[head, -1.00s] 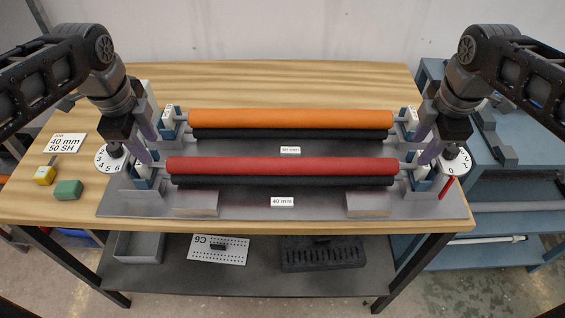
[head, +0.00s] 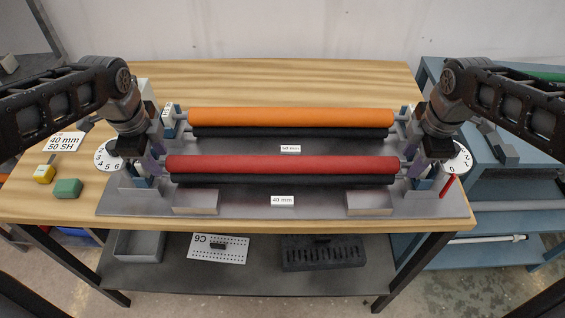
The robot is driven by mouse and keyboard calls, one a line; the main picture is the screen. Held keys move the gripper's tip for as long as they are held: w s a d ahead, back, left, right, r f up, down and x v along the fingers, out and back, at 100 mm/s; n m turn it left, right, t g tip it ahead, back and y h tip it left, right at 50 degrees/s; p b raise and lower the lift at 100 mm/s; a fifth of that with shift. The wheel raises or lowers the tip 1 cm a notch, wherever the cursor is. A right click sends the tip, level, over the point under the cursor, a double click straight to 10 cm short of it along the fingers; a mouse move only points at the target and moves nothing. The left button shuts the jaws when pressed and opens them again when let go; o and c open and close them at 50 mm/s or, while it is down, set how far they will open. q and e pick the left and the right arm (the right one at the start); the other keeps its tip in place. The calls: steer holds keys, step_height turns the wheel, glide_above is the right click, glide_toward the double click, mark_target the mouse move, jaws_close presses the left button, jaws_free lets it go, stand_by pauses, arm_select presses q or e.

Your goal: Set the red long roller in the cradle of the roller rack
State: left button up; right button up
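The red long roller (head: 280,165) lies level across the front of the grey plate (head: 240,209), above a black roller (head: 280,181). Its ends sit between upright blue and grey brackets. My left gripper (head: 157,170) is at the roller's left shaft end, and my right gripper (head: 411,171) is at its right shaft end. The fingertips are small and partly hidden among the brackets, so I cannot tell whether they grip the shaft. A blue shelved rack (head: 430,72), which looks like the roller rack, stands at the right, partly behind my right arm.
An orange roller (head: 290,118) lies behind the red one. Numbered white dials (head: 108,156) flank the brackets, with a red lever (head: 448,187) at the right. Yellow (head: 44,174) and green (head: 67,188) blocks lie at left. Grey rods (head: 515,206) lie on the rack's lower shelves.

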arm_select(q)
steer(key=shift+w+f, duration=0.1)
steer(key=shift+f, duration=0.65)
arm_select(e)
steer(key=shift+w+f, duration=0.15)
steer(key=shift+f, duration=0.55)
arm_select(q)
steer(key=shift+c, duration=0.5)
arm_select(e)
steer(key=shift+c, duration=0.5)
arm_select(q)
jaws_close()
arm_select(e)
jaws_close()
arm_select(q)
steer(key=shift+r, duration=0.1)
arm_select(e)
steer(key=shift+r, duration=0.1)
